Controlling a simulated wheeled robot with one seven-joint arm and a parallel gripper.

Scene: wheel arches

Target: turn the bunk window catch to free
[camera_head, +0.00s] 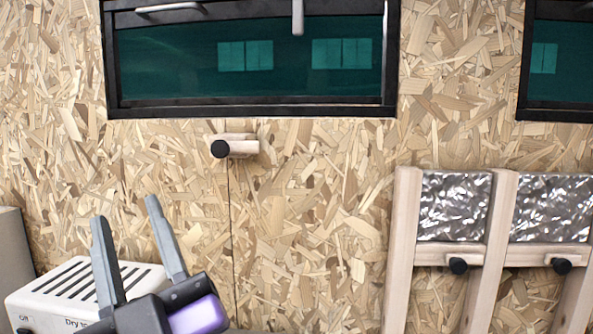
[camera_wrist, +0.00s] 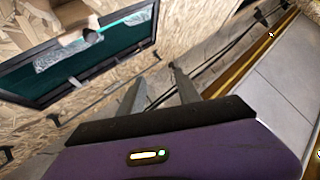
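A dark-framed window (camera_head: 180,70) with teal glass is high on the chipboard wall in the head view. A grey vertical lever (camera_head: 298,16) hangs over its top edge, and a grey horizontal lever (camera_head: 170,8) lies at its upper left. I cannot tell which lever is the bunk window catch; their upper parts are near or beyond the picture edge. My gripper (camera_head: 125,210) is low at the left, below the window and apart from it. Its two grey fingers are spread with nothing between them. In the wrist view the gripper (camera_wrist: 160,82) is also open and empty.
A wooden turn-piece (camera_head: 242,147) with a black knob lies level across a wall seam below the window. A white vented appliance (camera_head: 75,290) stands behind my gripper. Wood-framed foil panels (camera_head: 453,207) with black knobs are at the right. A second window (camera_head: 558,65) is partly visible.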

